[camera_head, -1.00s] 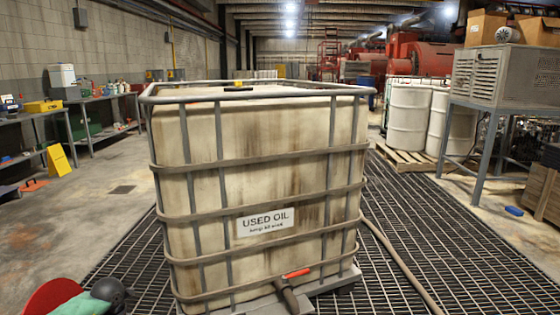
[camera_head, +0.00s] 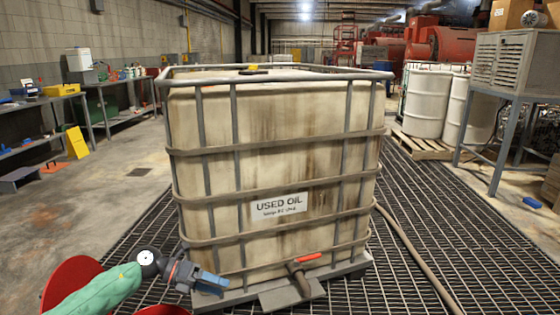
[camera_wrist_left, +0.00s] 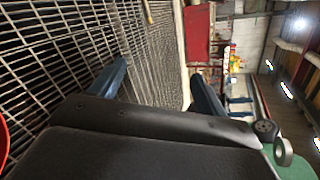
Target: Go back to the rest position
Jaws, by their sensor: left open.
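My left gripper (camera_head: 212,285) shows at the lower left of the head view, at the end of my green-sleeved arm. Its blue fingers are apart, and I see nothing held. It appears in front of the lower left part of the caged used oil tank (camera_head: 270,140); whether it touches the cage is unclear. In the left wrist view the two blue fingers of the gripper (camera_wrist_left: 158,74) stand well apart with floor grating behind them. My right gripper is not in view.
A valve with a red handle (camera_head: 308,257) sits at the tank's lower front. A hose (camera_head: 415,255) runs over the grating to the right. White drums (camera_head: 427,102) stand on a pallet at the back right. Open concrete floor lies left of the tank.

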